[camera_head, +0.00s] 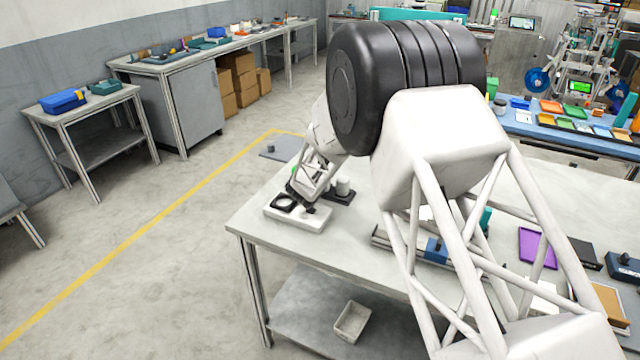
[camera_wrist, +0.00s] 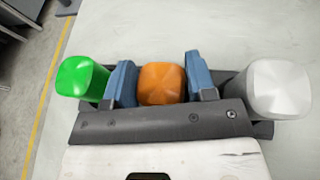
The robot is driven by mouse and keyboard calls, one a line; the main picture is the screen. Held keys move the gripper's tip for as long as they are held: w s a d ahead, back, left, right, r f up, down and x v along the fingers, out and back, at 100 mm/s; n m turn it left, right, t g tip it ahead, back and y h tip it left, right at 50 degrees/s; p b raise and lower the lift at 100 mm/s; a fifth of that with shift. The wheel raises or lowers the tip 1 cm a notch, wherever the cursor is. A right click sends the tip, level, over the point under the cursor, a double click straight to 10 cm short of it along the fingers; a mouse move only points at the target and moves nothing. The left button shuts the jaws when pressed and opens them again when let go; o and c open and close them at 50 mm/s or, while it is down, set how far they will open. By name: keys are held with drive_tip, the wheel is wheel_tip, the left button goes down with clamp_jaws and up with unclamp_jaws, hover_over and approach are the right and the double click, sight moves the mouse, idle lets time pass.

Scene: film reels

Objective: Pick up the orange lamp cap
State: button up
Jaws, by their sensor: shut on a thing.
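The orange lamp cap (camera_wrist: 162,83) is in the middle of the wrist view, seen from above, between a green cap and a white one. My gripper (camera_wrist: 162,82) has its two blue-grey fingers on either side of the orange cap, shut on it. The cap's lower part is hidden by the dark bar of my gripper. In the head view my gripper (camera_head: 305,203) is small, at the left part of the table, and the orange cap is hidden there.
The green cap (camera_wrist: 80,78) stands close to the left finger, and the white cap (camera_wrist: 277,88) close to the right. A white block with round recesses (camera_head: 298,217) lies beside my gripper on the table (camera_head: 262,232). A purple tray (camera_head: 537,248) lies further right.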

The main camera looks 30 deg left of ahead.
drive_tip(key=shift+r, duration=0.15)
drive_tip(key=shift+r, duration=1.45)
drive_tip(key=shift+s+d+r, duration=0.1)
drive_tip(key=shift+s+r, duration=0.1)
drive_tip(key=shift+r, duration=0.05)
drive_tip(key=s+d, duration=0.3)
drive_tip(key=s, duration=0.1)
drive_tip(key=s+d+r, duration=0.1)
drive_tip(key=s+d, duration=0.2)
drive_tip(key=s, duration=0.1)
drive_tip(key=s+d, duration=0.3)
drive_tip(key=s, duration=0.1)
drive_tip(key=shift+s+d+r, duration=0.1)
drive_tip(key=shift+s+r, duration=0.05)
drive_tip(key=shift+s, duration=0.05)
drive_tip(key=s+a+r, duration=0.1)
drive_tip(key=a+r, duration=0.1)
drive_tip(key=a, duration=0.5)
drive_tip(key=s+a+r, duration=0.1)
drive_tip(key=a+r, duration=0.1)
drive_tip(key=a, duration=0.6)
drive_tip(key=shift+r, duration=0.3)
drive_tip(key=shift+s, duration=0.1)
